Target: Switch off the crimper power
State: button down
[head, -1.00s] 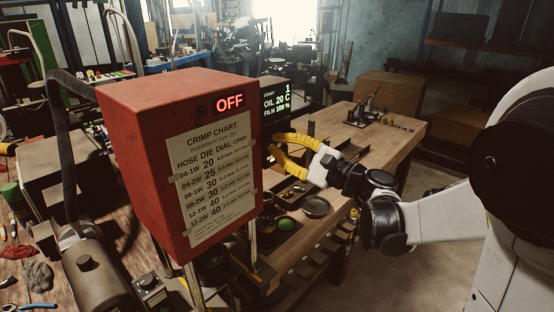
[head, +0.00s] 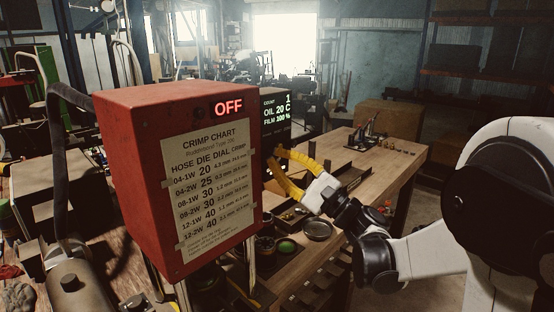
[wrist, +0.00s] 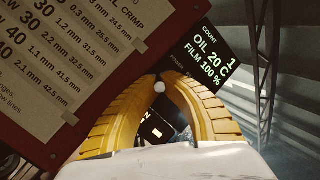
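The red crimper box (head: 150,185) stands in the left half of the head view, with a lit red OFF sign (head: 228,106) at its top right. A dark display panel (head: 276,108) beside it reads count 1, oil 20 C, film 100 %; it also shows in the wrist view (wrist: 212,68). My gripper (head: 273,156) has yellow curved fingers pointing at the panel's lower part. In the wrist view the fingertips (wrist: 159,76) come close together, with a small pale round knob (wrist: 159,87) between them. Whether they touch the knob is unclear.
A crimp chart (head: 211,183) is taped to the box front. A wooden bench (head: 372,170) with small parts extends to the right behind my arm. Round dishes (head: 317,229) sit below my gripper. Open floor lies right of the bench.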

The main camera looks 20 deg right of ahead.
jog(key=c, duration=1.5)
grip_release()
jog(key=shift+a, duration=0.1)
jog(key=shift+c, duration=0.2)
jog(key=v, duration=1.2)
